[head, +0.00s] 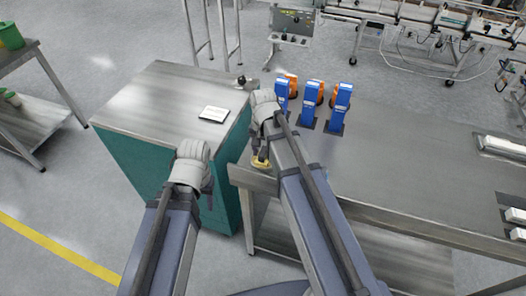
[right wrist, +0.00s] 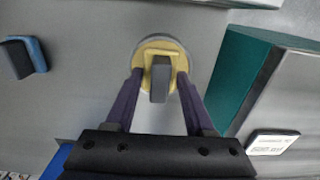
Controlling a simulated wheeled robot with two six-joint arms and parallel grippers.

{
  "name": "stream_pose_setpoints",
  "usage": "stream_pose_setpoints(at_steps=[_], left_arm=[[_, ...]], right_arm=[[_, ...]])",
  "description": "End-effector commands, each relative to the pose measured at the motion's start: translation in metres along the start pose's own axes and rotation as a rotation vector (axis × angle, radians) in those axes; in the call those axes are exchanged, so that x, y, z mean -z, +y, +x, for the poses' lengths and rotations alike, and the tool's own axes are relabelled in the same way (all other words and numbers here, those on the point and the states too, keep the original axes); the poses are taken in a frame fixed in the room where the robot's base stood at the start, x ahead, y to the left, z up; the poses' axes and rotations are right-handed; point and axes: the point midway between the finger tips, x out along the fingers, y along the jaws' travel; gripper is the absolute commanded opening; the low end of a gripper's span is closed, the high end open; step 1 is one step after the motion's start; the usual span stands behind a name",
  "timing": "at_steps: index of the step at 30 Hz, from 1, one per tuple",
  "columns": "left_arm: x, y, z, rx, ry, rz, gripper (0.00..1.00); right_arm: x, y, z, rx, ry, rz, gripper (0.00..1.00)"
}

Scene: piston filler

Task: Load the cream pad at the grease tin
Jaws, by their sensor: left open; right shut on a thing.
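My right gripper (head: 261,152) is at the near left corner of the grey table. In the right wrist view its two fingers (right wrist: 159,80) are shut on a grey handle (right wrist: 159,86). A cream bar, which looks like the cream pad (right wrist: 160,54), is at the far end of that handle. It lies over a round tin with a pale rim and yellow inside, the grease tin (right wrist: 142,48). I cannot tell whether pad and grease touch. The tin's yellow also shows in the head view (head: 261,164). My left gripper (head: 206,184) is open and empty in front of the teal cabinet.
The teal cabinet (head: 165,165) has a steel top with a white label card (head: 213,114) and a small dark knob (head: 241,80). Several blue holders (head: 310,103) with orange parts stand on the table (head: 400,165). White blocks (head: 516,215) lie at the right. The table's middle is clear.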

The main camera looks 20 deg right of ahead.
Motion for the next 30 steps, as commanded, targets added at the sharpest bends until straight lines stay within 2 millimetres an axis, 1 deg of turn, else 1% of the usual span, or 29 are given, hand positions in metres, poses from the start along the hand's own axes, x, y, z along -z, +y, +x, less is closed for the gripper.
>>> stream_pose_setpoints(at_steps=[4, 8, 30], left_arm=[[0.0, 0.0, 0.001, 0.0, 0.0, 0.0, 0.5], [0.0, 0.0, -0.003, 0.0, 0.0, 0.0, 0.5], [-0.004, -0.006, -0.059, 0.0, 0.0, 0.0, 0.5]], right_arm=[[-0.001, 0.0, 0.001, -0.001, -0.002, 0.0, 0.1], [-0.001, 0.0, -0.003, -0.001, -0.002, 0.0, 0.09], [0.0, 0.0, -0.059, 0.0, -0.001, 0.0, 0.09]])
